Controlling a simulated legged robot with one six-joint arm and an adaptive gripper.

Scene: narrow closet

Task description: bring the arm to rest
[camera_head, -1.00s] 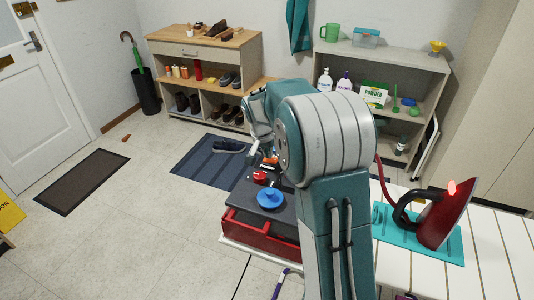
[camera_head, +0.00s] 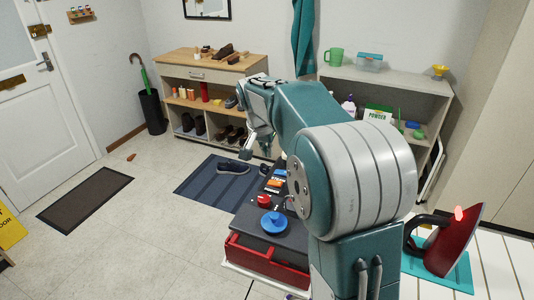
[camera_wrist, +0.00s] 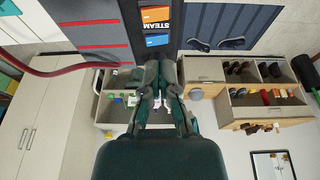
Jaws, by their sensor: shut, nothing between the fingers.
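My arm is teal and grey and fills the middle of the head view. Its end reaches out past the dark-topped red box, and my gripper (camera_head: 247,151) points down over the floor near the blue-grey mat. In the wrist view my gripper (camera_wrist: 158,68) is shut, with nothing between its fingers. The arm's large joint hides part of the white slatted surface and part of the shelf.
A red iron (camera_head: 448,240) stands on a teal mat (camera_head: 455,278) at the right. A dark-topped red box (camera_head: 268,255) with a blue round knob (camera_head: 273,222) lies beside my arm. A shoe bench (camera_head: 215,72) and shelf (camera_head: 400,85) stand behind. Floor at left is mostly clear.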

